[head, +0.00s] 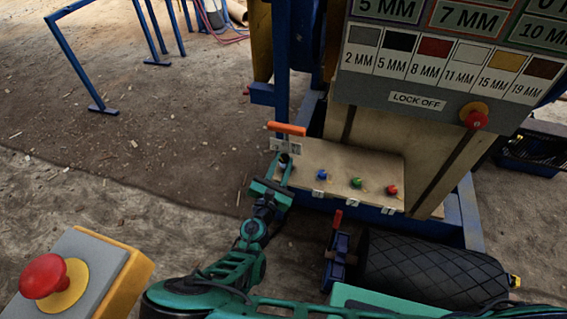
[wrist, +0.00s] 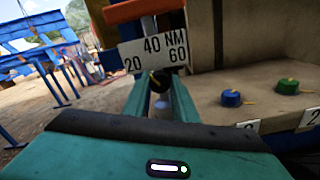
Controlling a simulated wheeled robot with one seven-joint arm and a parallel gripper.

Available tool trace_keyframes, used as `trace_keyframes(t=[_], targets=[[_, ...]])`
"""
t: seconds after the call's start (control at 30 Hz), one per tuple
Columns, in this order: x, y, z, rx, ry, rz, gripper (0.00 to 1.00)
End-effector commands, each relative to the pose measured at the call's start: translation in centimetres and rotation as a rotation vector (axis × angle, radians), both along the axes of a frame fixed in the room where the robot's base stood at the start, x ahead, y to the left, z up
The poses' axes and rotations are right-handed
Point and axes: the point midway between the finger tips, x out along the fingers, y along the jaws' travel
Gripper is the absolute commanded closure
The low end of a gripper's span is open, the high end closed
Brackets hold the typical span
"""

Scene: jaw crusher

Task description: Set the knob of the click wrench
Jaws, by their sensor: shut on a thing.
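The click wrench shows by its orange handle (head: 287,129) at the left end of a pale wooden shelf; the handle also tops the wrist view (wrist: 142,9). Below it is a white scale plate (wrist: 152,53) marked 20, 40 NM and 60. The dark knob (wrist: 159,80) sits just under the plate, between my fingertips. My gripper (head: 285,164) has its green fingers shut on this knob; the fingers also show in the wrist view (wrist: 160,90). The fingers and plate partly hide the knob, and I cannot read its setting.
Blue (head: 321,174), green (head: 356,183) and red (head: 392,190) knobs stand along the shelf (head: 345,160) to the right. Above is a panel with millimetre swatches and a red LOCK OFF button (head: 476,119). A black ribbed roller (head: 430,270) lies below. Another red button (head: 43,276) is at front left.

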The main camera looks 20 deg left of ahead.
Motion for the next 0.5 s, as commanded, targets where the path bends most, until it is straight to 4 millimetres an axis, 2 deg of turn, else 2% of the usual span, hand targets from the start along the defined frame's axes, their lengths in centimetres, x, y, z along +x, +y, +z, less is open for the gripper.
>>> trace_keyframes(t=[0.5], targets=[[0.08,-0.22,-0.16,0.412,0.003,-0.002,0.97]])
